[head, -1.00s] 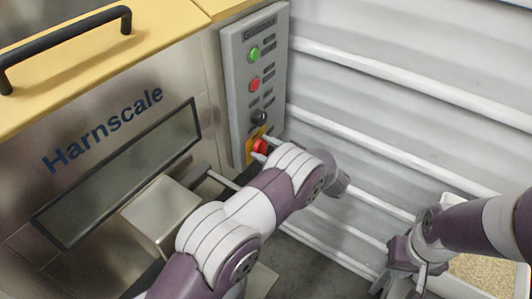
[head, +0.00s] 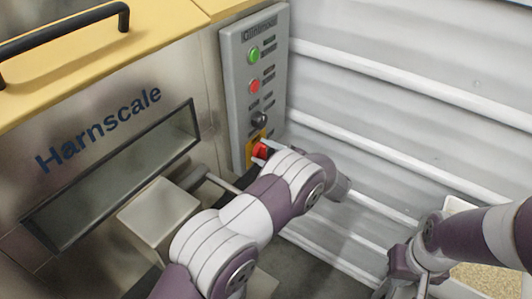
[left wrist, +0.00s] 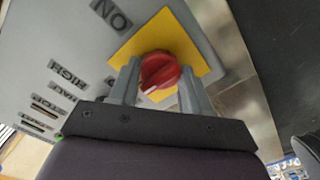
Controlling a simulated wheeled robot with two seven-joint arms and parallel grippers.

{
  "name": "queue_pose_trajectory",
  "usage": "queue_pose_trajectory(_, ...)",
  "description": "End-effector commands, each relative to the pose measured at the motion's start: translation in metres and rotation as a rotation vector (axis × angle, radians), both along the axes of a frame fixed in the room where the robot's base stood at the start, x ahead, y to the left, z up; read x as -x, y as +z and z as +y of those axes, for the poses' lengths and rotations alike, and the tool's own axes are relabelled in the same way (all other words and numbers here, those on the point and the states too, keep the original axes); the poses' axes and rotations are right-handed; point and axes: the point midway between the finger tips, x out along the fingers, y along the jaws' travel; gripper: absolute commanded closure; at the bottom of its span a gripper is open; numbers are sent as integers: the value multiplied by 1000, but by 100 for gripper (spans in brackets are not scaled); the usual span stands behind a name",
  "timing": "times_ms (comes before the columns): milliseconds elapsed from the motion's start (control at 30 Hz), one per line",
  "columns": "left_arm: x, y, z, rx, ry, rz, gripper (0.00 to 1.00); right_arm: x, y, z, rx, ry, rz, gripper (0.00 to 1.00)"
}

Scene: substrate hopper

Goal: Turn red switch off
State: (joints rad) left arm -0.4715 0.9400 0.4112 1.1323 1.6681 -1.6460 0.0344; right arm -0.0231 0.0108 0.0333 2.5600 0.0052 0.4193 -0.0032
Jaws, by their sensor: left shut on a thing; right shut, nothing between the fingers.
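The red switch (head: 260,150) is a round rotary knob on a yellow plate (head: 250,159) at the bottom of the grey control panel (head: 236,75). In the left wrist view the red switch (left wrist: 158,70) sits between the two fingers of my left gripper (left wrist: 160,84), which is shut on it. A white mark on the knob points down and to the left in that view. A label reading "ON" (left wrist: 110,14) is beside the yellow plate (left wrist: 188,42). My right gripper (head: 405,293) is low at the right, shut and empty, its tips partly cut off by the frame.
Above the red switch the panel has a black knob (head: 259,119), a red button (head: 254,86) and a green button (head: 253,55). The steel Harnscale machine (head: 90,130) stands to the left. A ribbed white wall (head: 400,90) is on the right. A container of grain-like material (head: 500,278) is at lower right.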

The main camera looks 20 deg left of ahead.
Motion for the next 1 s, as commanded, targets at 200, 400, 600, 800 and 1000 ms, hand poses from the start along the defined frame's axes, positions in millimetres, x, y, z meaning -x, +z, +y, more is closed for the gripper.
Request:
queue_pose_trajectory(200, 0, 0, 0, 0, 0, 0, 27, 0, 0, 0, 0, 0, 0, 100)
queue_pose_trajectory(400, 0, 0, 0, 0, 0, 0, 27, 0, 0, 0, 0, 0, 0, 100)
queue_pose_trajectory(600, 8, 0, -24, 0, -4, 0, 27, 0, 2, 0, 0, 0, 0, 100)
queue_pose_trajectory(800, 27, 0, -76, 2, -4, 0, 27, 0, 4, 0, 0, 0, 0, 100)
queue_pose_trajectory(1000, 40, -1, -112, 1, -2, -1, 27, 0, 3, 0, 0, 0, 0, 100)
